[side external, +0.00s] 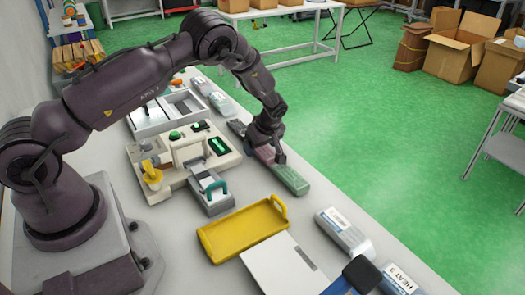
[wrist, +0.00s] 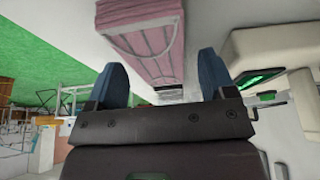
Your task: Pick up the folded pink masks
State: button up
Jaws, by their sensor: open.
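The folded pink masks (side external: 265,156) lie in a stack on the bench, partly hidden by my gripper in the side view. In the wrist view the pink masks (wrist: 143,38) fill the top centre, with pleats and a pale curved ear loop showing. My gripper (side external: 279,157) is just over or beside the stack. In the wrist view its two blue fingers (wrist: 162,72) are apart, with the pink stack beyond and between them. I cannot tell whether a finger touches the masks.
A green stack (side external: 290,180) lies right beside the pink one, and a dark grey stack (side external: 237,128) is on its other side. A beige machine (side external: 180,158) stands to the left. A yellow tray (side external: 243,228) and a white panel (side external: 285,268) lie nearer the camera.

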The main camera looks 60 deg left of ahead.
jog(key=shift+f, duration=0.2)
dwell(0.4)
jog(key=shift+c, duration=0.2)
jog(key=c, duration=0.9)
